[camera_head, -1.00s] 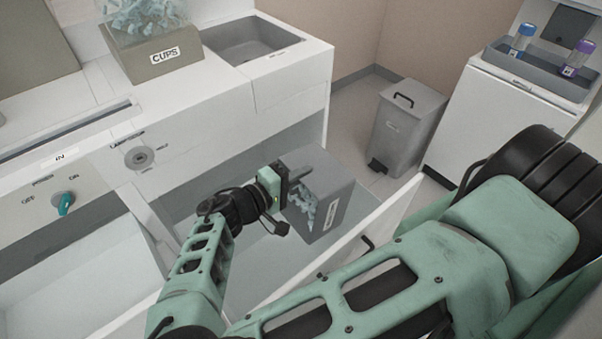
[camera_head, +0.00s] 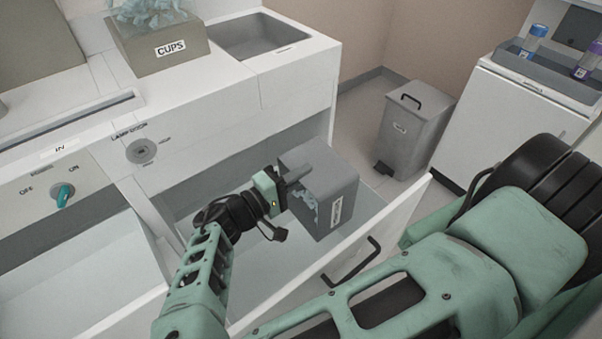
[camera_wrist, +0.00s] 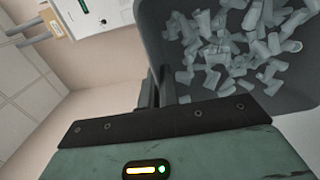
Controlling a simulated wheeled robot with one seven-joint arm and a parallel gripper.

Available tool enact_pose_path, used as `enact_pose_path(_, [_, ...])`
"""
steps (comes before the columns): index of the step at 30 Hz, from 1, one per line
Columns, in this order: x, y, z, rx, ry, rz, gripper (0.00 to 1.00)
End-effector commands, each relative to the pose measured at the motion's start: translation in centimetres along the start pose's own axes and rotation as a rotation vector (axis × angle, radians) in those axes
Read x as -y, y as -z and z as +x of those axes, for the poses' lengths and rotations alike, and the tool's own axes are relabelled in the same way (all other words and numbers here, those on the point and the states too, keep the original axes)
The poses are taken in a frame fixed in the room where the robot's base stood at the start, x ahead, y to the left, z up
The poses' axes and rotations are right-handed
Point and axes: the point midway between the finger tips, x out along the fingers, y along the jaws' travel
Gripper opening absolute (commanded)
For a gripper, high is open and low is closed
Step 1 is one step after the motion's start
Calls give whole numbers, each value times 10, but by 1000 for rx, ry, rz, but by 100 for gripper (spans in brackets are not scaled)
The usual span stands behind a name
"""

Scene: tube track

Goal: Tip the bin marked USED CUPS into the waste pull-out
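The grey bin (camera_head: 336,212) has a pale label, too small to read, on its side. It is tipped over in the air above the open pull-out (camera_head: 388,226), which has a white front and a black handle. My gripper (camera_head: 291,179) is shut on the bin's wall near its mouth, which faces left toward the gripper. A few pale cups (camera_head: 309,207) show at the mouth. The wrist view shows many cups (camera_wrist: 235,45) still inside the bin, with the gripper fingers (camera_wrist: 158,88) at its wall. The pull-out's floor is partly hidden by my arm and the bin.
A counter with a sink (camera_head: 262,38) and a CUPS box (camera_head: 165,52) stands behind. A grey pedal bin (camera_head: 412,125) stands on the floor beyond the pull-out. Another open compartment (camera_head: 80,255) is at left. A tray with tubes (camera_head: 545,70) is at right.

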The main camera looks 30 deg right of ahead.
Motion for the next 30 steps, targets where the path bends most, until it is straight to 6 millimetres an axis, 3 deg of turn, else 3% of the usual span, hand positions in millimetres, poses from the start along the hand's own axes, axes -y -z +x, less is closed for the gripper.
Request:
enact_pose_path(13, [1,0,-1,0,-8,0,0])
enact_pose_path(30, [-1,0,-16,1,-162,1,0])
